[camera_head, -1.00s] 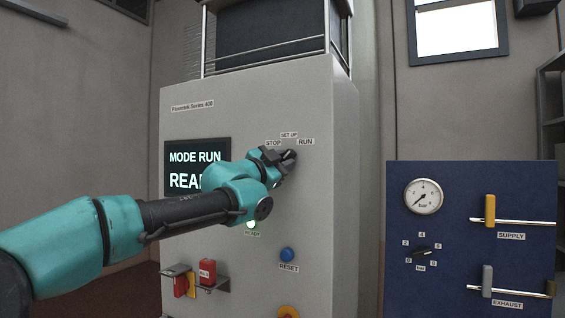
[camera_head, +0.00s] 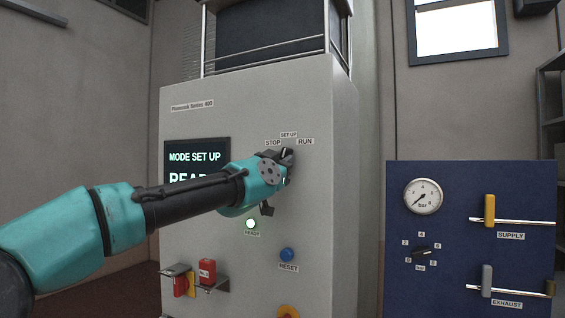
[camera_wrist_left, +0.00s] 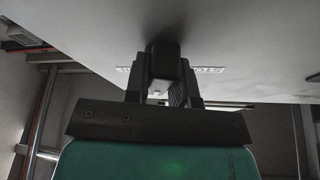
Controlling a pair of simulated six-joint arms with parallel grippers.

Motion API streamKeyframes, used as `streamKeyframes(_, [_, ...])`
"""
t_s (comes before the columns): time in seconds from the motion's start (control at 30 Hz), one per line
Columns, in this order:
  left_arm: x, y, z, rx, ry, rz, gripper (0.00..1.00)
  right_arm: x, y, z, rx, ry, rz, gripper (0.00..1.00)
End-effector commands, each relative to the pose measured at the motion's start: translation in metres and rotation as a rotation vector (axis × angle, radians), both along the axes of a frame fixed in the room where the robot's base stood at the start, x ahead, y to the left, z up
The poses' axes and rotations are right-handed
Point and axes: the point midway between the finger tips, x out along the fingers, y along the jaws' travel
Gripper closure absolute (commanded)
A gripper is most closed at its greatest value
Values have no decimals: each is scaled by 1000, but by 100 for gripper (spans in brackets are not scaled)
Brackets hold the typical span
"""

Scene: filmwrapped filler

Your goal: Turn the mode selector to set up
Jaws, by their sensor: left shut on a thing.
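The mode selector (camera_head: 287,154) is a small dark knob on the front of the grey machine, below the labels STOP, SET UP (camera_head: 289,134) and RUN. Its pointer stands about upright, toward SET UP. My left gripper (camera_head: 284,158) is shut on the knob and partly hides it. In the left wrist view the dark knob (camera_wrist_left: 165,62) sits between the two fingers, close to the panel. The display (camera_head: 196,158) reads MODE SET UP, with its lower line partly covered by my left wrist. My right gripper is not in view.
A blue panel (camera_head: 470,270) with a gauge and yellow and grey levers stands to the right.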

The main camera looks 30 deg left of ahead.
Motion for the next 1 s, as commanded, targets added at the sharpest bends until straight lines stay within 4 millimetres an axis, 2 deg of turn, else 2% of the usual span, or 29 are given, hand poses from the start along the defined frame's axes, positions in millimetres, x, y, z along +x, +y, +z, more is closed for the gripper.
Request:
streamKeyframes(0.5, [1,-2,-1,-283,-17,-1,100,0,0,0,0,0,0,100])
streamKeyframes(1.0, [1,-2,-1,-327,-21,0,100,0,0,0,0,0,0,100])
